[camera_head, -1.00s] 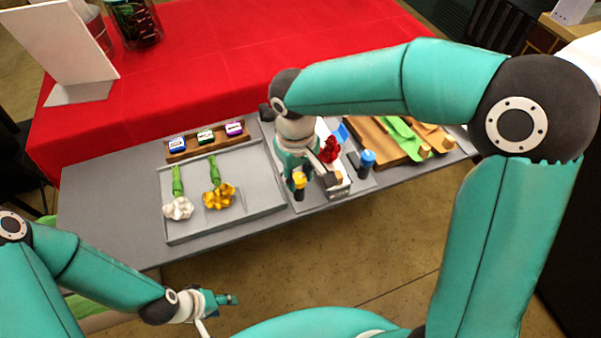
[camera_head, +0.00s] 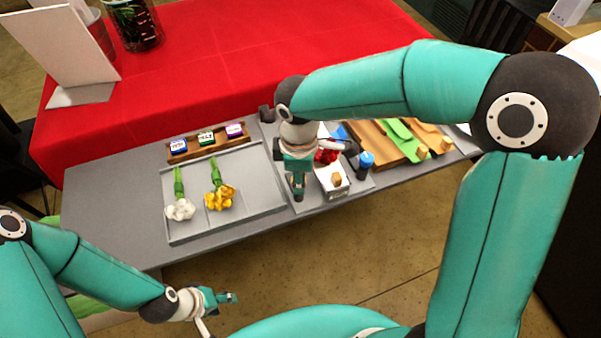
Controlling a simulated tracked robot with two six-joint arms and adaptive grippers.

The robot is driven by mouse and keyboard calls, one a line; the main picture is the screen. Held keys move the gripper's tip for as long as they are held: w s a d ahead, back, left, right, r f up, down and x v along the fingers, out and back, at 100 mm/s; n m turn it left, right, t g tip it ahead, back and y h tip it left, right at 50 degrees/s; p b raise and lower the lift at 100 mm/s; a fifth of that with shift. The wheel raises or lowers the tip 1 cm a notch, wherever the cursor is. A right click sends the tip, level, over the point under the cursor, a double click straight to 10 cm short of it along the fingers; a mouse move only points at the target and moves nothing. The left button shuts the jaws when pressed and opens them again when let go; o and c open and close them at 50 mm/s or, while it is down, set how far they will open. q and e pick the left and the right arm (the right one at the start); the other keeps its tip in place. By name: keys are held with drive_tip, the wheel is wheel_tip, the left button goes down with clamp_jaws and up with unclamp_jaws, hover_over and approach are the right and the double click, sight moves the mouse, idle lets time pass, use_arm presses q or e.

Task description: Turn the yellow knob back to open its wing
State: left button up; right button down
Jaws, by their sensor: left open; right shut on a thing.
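My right gripper (camera_head: 298,192) points down at the left side of the small fixture on the grey bench. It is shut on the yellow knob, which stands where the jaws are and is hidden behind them. The wing is not clear to make out. A white box-like part (camera_head: 332,183) with a tan block stands just right of the gripper, with a red flower (camera_head: 326,156) behind it. A blue knob (camera_head: 366,160) on a dark post stands further right. My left gripper (camera_head: 226,298) is open and empty, low over the floor in front of the bench.
A grey tray (camera_head: 255,200) left of the fixture holds a white flower (camera_head: 180,209) and a yellow flower (camera_head: 220,196). A wooden rack (camera_head: 188,154) with small labelled blocks stands behind it. Wooden boards with green pieces (camera_head: 402,142) lie at the right.

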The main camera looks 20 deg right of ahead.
drive_tip(key=n+p, duration=0.1)
drive_tip(key=n, duration=0.5)
drive_tip(key=shift+w+p, duration=0.1)
drive_tip(key=shift+p, duration=0.25)
drive_tip(key=shift+n, duration=0.3)
drive_tip(key=c, duration=0.8)
unclamp_jaws()
drive_tip(key=shift+r, duration=0.15)
wheel_tip(320, 180, up, 12)
drive_tip(key=shift+s+f, duration=0.2)
drive_tip(key=shift+s, duration=0.05)
drive_tip(key=shift+d, duration=0.1)
